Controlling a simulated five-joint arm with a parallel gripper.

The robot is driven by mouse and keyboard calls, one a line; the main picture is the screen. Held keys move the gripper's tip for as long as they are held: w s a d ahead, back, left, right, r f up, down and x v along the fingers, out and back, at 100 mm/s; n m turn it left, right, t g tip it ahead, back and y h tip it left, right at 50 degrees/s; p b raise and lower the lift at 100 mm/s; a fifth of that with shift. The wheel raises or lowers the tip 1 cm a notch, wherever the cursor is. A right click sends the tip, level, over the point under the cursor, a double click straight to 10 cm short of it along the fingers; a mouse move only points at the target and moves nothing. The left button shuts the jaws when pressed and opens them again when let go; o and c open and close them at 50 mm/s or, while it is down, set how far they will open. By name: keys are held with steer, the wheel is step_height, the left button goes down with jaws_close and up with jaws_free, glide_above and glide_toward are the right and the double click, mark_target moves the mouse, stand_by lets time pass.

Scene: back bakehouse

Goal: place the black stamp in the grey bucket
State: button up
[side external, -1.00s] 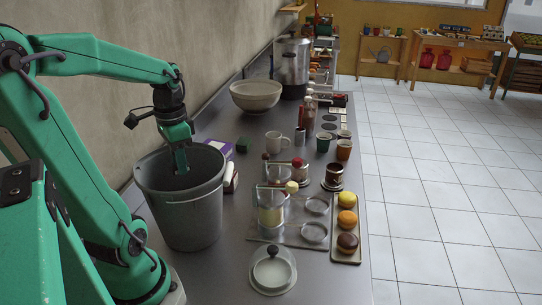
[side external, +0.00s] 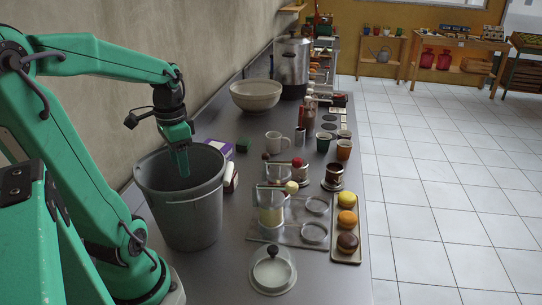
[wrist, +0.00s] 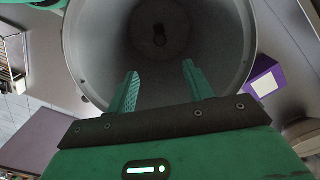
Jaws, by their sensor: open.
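The grey bucket (side external: 185,215) stands upright on the counter in front of my arm, its open top facing up. Its inside fills much of the wrist view (wrist: 100,55). A small dark object, which looks like the black stamp (wrist: 159,37), lies at the bottom of the bucket. It is hidden by the bucket wall in the side view. My gripper (side external: 183,172) points down into the bucket's mouth. In the wrist view its two green fingers (wrist: 160,69) are apart with nothing between them, and the dark object is beyond their tips, not touching them.
A purple and white box (side external: 224,153) stands close behind the bucket on its right. Metal stands, cups (side external: 323,141) and a tray of buns (side external: 346,256) crowd the right side. A lidded dish (side external: 272,271) lies near the front. The wall rises on the left.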

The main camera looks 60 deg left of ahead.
step_height(320, 180, up, 7)
stand_by(0.7)
steer(key=w+d+f+t, duration=0.1)
steer(key=w+d+t, duration=0.1)
steer(key=d, duration=0.6)
steer(key=w+d+f+t, duration=0.1)
steer(key=w+d+t, duration=0.1)
steer(key=d, duration=0.6)
steer(key=shift+w+d+f+t, duration=0.25)
steer(key=shift+w+t, duration=0.1)
steer(key=shift+t, duration=0.45)
